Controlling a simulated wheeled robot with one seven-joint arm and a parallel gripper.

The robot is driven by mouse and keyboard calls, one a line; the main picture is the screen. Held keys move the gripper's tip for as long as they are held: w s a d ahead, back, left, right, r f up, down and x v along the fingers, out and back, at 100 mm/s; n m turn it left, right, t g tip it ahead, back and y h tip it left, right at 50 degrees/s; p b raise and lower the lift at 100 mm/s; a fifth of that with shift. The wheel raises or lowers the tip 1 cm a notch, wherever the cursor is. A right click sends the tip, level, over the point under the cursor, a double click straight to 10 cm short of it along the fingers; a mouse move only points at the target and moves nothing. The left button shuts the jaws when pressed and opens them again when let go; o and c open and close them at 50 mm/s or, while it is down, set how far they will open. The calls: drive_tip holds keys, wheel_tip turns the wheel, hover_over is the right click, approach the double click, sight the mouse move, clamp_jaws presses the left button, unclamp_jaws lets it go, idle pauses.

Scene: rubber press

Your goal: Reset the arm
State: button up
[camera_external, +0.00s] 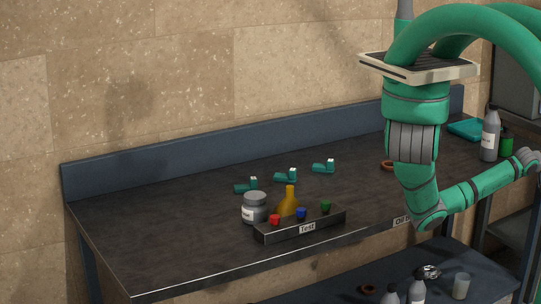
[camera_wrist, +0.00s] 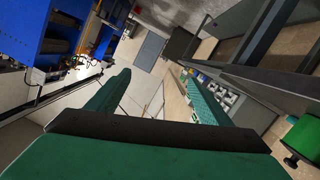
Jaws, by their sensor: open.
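My gripper (camera_wrist: 156,78) shows in the wrist view as two green fingers standing well apart, with nothing between them. It looks out, tilted, over the room and away from the bench. In the external view my green arm hangs down at the right, bends at an elbow low in front of the bench's right part, then rises to the right edge. The gripper itself is not clearly visible there.
The dark bench (camera_external: 150,235) holds a grey jar (camera_external: 255,209), a yellow flask (camera_external: 289,203), a Test rack (camera_external: 300,227), several teal pieces (camera_external: 286,176) and a grey bottle (camera_external: 490,136). A lower shelf (camera_external: 330,289) holds bottles. Blue machinery (camera_wrist: 60,45) stands left in the wrist view.

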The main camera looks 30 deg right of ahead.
drive_tip(key=s+a+f, duration=0.4)
drive_tip(key=f, duration=0.3)
drive_tip(key=w+a+f+n+t+y, duration=0.1)
drive_tip(key=w+a+f+n+t, duration=0.3)
drive_tip(key=w+a, duration=0.7)
drive_tip(key=w+a+f+n+t+y, duration=0.2)
drive_tip(key=w+a+f+n+t, duration=0.25)
drive_tip(key=a, duration=1.15)
drive_tip(key=w+a+f+n+t+y, duration=0.1)
drive_tip(key=w+a+f+n+t, duration=0.25)
drive_tip(key=w+a, duration=0.8)
drive_tip(key=s+a+n+t+y, duration=0.1)
drive_tip(key=s+a+t+y, duration=0.15)
drive_tip(key=a, duration=1.15)
drive_tip(key=s+a+n+t+y, duration=0.15)
drive_tip(key=a+y, duration=0.25)
drive_tip(key=a, duration=0.9)
drive_tip(key=s+a+r+y, duration=0.2)
drive_tip(key=s+a+r, duration=0.1)
drive_tip(key=a, duration=0.5)
drive_tip(key=s+a+r+t+y, duration=0.1)
drive_tip(key=s+a+r+y, duration=0.2)
drive_tip(key=a+r, duration=0.3)
drive_tip(key=shift+s+a, duration=0.75)
drive_tip(key=shift+a, duration=0.2)
drive_tip(key=shift+n+y, duration=0.25)
